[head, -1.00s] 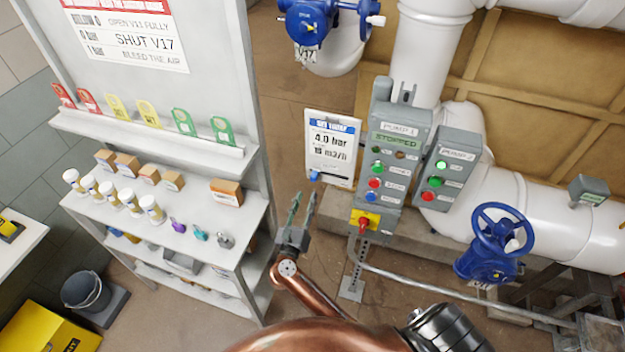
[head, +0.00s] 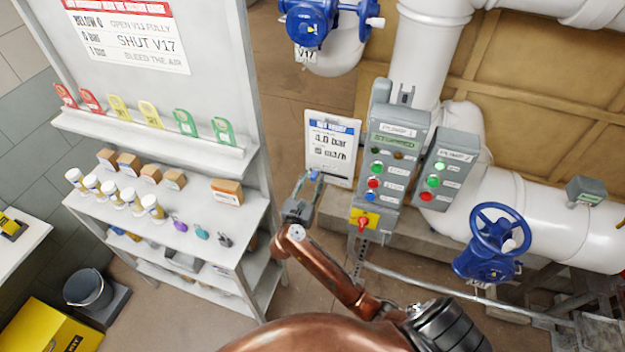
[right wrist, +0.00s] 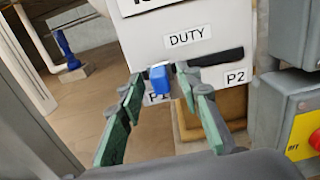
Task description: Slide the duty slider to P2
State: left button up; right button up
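The duty slider's blue knob (right wrist: 159,80) sits at the left, P1 end of a dark slot (right wrist: 220,57) on a white panel. It also shows in the head view (head: 314,175) at the foot of the white board (head: 331,145). The P2 label (right wrist: 236,77) is below the right end of the slot; the P1 label is partly hidden behind the knob and a finger. My right gripper (right wrist: 165,88) is open, with its green-padded fingers on either side of the knob and visible gaps between. My left gripper is not in view.
The grey pump 1 box (head: 399,140) with buttons and the yellow-and-red switch (head: 364,221) stand just right of the board. A grey shelf unit (head: 262,215) stands to the left. Blue valve wheels (head: 499,229) and white pipes are farther right.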

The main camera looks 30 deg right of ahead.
jog(key=shift+c, duration=0.3)
grip_shut()
dwell(0.4)
